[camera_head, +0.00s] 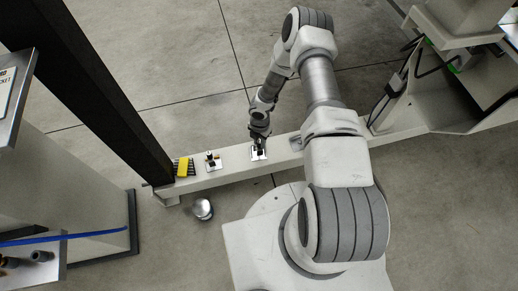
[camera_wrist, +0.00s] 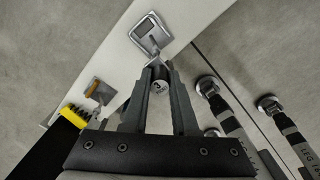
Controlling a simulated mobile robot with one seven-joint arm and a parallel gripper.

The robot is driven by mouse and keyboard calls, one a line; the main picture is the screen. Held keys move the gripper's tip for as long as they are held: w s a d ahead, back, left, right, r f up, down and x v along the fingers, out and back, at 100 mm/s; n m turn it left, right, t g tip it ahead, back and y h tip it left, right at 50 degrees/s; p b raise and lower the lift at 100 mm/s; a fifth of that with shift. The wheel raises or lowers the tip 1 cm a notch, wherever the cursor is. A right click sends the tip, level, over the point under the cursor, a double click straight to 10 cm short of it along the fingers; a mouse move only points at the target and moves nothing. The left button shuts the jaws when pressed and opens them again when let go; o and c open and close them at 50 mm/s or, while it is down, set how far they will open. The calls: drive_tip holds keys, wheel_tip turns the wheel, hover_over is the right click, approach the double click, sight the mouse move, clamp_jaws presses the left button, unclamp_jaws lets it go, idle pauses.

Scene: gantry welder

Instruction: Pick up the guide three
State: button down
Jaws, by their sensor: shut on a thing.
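My gripper (camera_head: 259,139) points down at the beam. In the wrist view its two dark fingers (camera_wrist: 160,82) are shut on a small grey cylindrical part of a guide. That guide has a square, light metal plate (camera_wrist: 147,42), which also shows below my gripper in the head view (camera_head: 259,154). I take it as guide three, but no number is readable. The plate is at the beam's surface; whether it touches the beam cannot be told.
The long pale beam (camera_head: 232,171) runs under the guides. A yellow-and-black brush-like block (camera_head: 183,168) lies at its left end beside a dark post (camera_head: 110,95). A round metal object (camera_head: 202,209) is below the beam. Welder structure (camera_head: 440,85) stands at the right.

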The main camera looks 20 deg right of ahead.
idle(0.4)
drive_tip(key=shift+r+p, duration=0.3)
drive_tip(key=shift+r, duration=0.3)
drive_tip(key=r, duration=0.1)
drive_tip(key=r+p, duration=0.1)
drive_tip(key=d+r, duration=0.1)
drive_tip(key=shift+w+r+p, duration=0.25)
drive_tip(key=shift+r+p, duration=0.1)
drive_tip(key=shift+r, duration=0.05)
drive_tip(key=w+d+r+p, duration=0.3)
drive_tip(key=w+d+r, duration=0.2)
drive_tip(key=d+r, duration=0.3)
drive_tip(key=shift+d+r+p, duration=0.15)
drive_tip(key=shift+d+p, duration=0.2)
drive_tip(key=shift+d, duration=0.3)
